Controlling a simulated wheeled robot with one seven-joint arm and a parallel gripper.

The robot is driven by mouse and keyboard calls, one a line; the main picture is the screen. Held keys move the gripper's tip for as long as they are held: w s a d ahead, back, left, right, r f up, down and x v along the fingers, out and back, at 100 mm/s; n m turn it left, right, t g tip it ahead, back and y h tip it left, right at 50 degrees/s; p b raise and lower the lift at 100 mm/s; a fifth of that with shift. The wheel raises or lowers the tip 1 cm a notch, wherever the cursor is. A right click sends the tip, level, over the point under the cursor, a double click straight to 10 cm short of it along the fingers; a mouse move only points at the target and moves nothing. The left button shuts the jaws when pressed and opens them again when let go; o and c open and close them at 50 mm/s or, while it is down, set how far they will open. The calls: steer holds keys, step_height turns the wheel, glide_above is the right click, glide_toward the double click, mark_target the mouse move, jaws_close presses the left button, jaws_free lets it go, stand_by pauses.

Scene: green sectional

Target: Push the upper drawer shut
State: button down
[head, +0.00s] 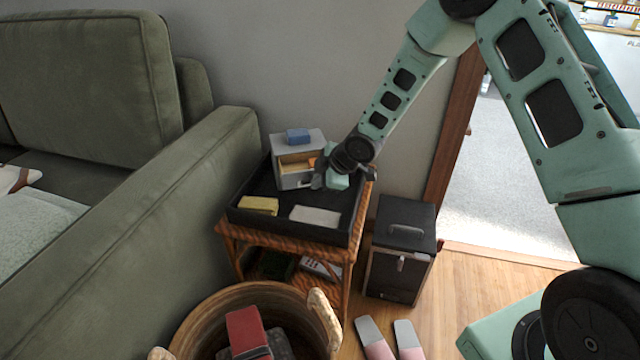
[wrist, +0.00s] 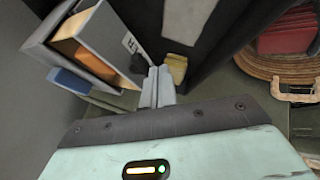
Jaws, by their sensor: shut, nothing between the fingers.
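A small grey drawer cabinet (head: 283,149) stands at the back of a black tray on the wicker side table. Its upper drawer (head: 293,181) is pulled out, and its wooden inside shows. In the wrist view the open drawer (wrist: 121,31) is at upper left, with its grey front and a dark knob (wrist: 138,64) near my fingertips. My gripper (head: 319,180) is shut and empty, at the right front corner of the drawer. In the wrist view my gripper (wrist: 158,75) points toward the drawer front; I cannot tell whether it touches. The gripper partly hides the cabinet's right side.
A blue block (head: 298,136) lies on the cabinet. A yellow item (head: 258,205) and a pale flat item (head: 315,216) lie in the black tray (head: 290,228). The green sofa (head: 150,230) borders the table at left, and a black box (head: 402,245) stands at right.

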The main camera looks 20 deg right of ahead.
mark_target(310, 164)
steer(key=w+p, duration=0.4)
steer(key=w, duration=0.1)
steer(key=w+p, duration=0.2)
steer(key=p, duration=0.1)
steer(key=shift+w+d+r, duration=0.25)
steer(key=shift+w, duration=0.05)
steer(key=shift+w+d+f+p, duration=0.2)
steer(key=shift+w+p, duration=0.2)
steer(key=shift+w, duration=0.25)
steer(key=shift+s+a+f, duration=0.1)
